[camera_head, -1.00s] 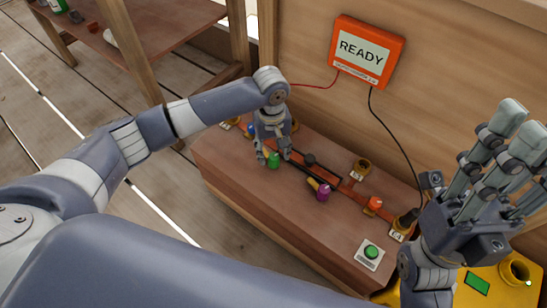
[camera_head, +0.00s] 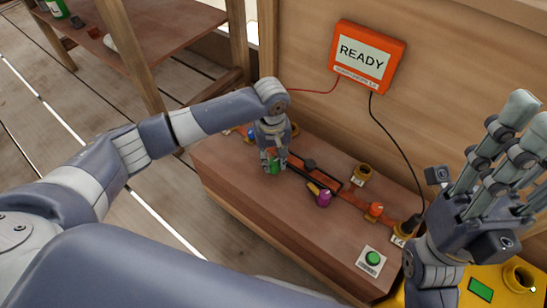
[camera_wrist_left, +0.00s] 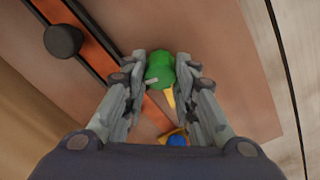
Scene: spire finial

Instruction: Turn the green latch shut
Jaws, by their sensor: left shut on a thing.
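The green latch (camera_head: 274,168) stands on the brown bench top, mostly hidden by fingers in the head view. In the left wrist view the green latch (camera_wrist_left: 160,68) shows as a rounded green knob with a yellow bar pointing down the picture. My left gripper (camera_head: 271,166) points down and is shut on the latch, one finger on each side. It also shows in the left wrist view (camera_wrist_left: 161,66). My right gripper (camera_head: 508,130) is raised at the right, open and empty, away from the latch.
A purple latch (camera_head: 323,198), an orange latch (camera_head: 375,209) and a blue latch (camera_wrist_left: 178,140) share the bench (camera_head: 300,225). A green button (camera_head: 372,258) is at the front right. An orange screen (camera_head: 364,55) reads READY.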

